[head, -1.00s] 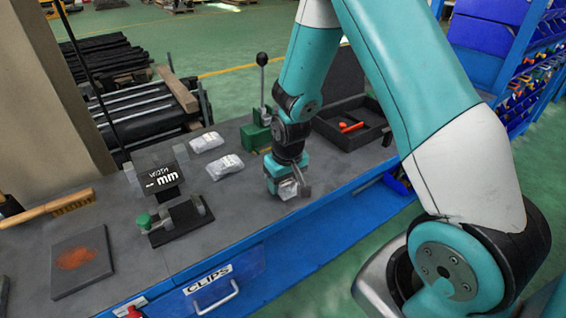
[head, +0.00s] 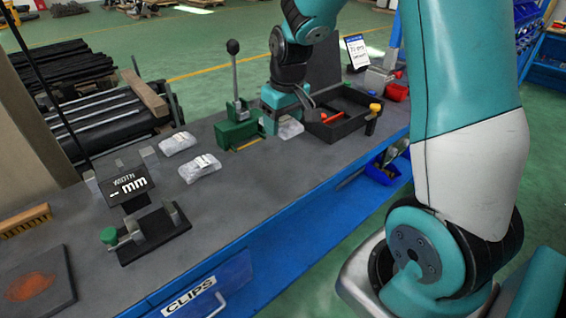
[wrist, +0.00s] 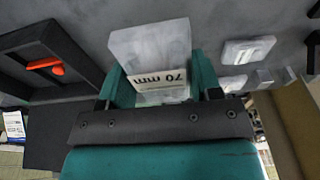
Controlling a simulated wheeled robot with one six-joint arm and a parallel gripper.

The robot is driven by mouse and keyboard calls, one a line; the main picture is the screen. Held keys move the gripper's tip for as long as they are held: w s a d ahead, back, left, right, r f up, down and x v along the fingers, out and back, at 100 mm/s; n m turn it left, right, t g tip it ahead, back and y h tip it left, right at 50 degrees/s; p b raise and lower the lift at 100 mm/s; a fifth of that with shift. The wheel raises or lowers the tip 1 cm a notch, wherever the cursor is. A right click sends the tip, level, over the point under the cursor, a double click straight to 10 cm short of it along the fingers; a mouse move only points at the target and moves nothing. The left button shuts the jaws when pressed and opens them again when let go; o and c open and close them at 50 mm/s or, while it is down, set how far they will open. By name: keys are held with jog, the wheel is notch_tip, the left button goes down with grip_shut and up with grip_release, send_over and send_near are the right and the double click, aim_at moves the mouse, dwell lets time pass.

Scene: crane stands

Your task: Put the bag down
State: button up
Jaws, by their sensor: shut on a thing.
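My gripper (head: 284,112) is low over the bench beside the green lever press. It is shut on a clear bag (head: 291,130), which shows just below it, close to the bench top. In the wrist view the bag (wrist: 150,48) sits between the green fingers of my gripper (wrist: 160,72), with a label reading "70 mm". I cannot tell whether the bag touches the bench. Two other clear bags, a far one (head: 177,143) and a near one (head: 200,168), lie on the bench to the left.
A black tray (head: 326,131) with an orange-red item (head: 331,117) stands just right of my gripper. The green lever press (head: 235,131) is close on its left. A "WIDTH mm" gauge (head: 128,188) stands further left. The bench (head: 240,205) is bare in front.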

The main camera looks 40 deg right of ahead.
aim_at(281, 170)
notch_tip(281, 170, down, 12)
jog(key=shift+r, duration=0.1)
dwell(0.4)
jog(key=shift+f, duration=0.25)
jog(key=o, duration=1)
jog(key=shift+o, duration=0.2)
jog(key=shift+r, duration=0.15)
